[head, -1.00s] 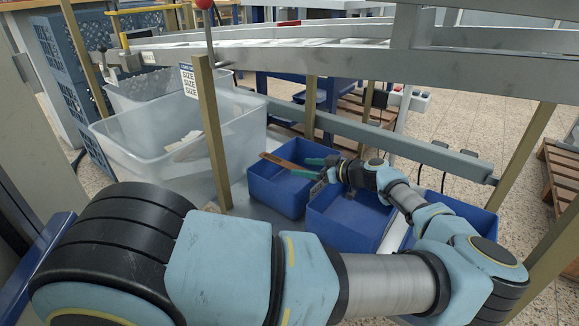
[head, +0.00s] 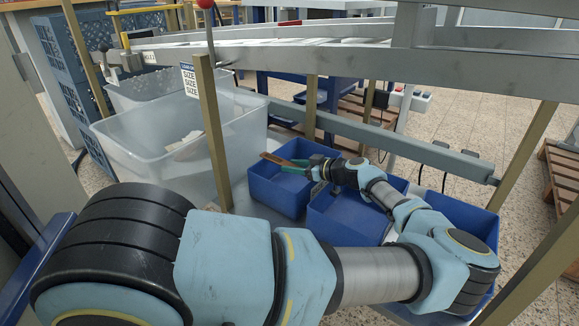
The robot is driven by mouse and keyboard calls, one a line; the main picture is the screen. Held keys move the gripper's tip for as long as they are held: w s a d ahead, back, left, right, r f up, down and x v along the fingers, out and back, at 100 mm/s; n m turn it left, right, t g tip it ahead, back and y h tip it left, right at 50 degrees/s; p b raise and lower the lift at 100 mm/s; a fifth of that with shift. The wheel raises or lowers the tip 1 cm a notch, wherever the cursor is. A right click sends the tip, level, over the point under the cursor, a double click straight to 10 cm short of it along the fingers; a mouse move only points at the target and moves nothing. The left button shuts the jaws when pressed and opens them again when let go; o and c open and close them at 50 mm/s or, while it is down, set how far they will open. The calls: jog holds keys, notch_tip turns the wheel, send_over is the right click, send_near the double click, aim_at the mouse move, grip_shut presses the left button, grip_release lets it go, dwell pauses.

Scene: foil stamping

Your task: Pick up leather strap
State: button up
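The leather strap (head: 273,158) is a thin brown strip in the head view. It lies slantwise across the top of the left blue bin, with its left end at the bin's back edge. My gripper (head: 286,164) reaches in from the right over this bin. Its green fingers lie along the strap, one on the far side and one on the near side. Its hand and the fingers hide the strap's right part. Whether the fingers touch the strap or are closed on it is too small to tell.
The left blue bin (head: 275,193) stands beside a middle blue bin (head: 340,222) and a right one (head: 473,208). A large clear tub (head: 130,150) is to the left. A wooden post (head: 213,140) and a metal rail (head: 400,143) stand close to my arm.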

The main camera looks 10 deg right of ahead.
grip_shut()
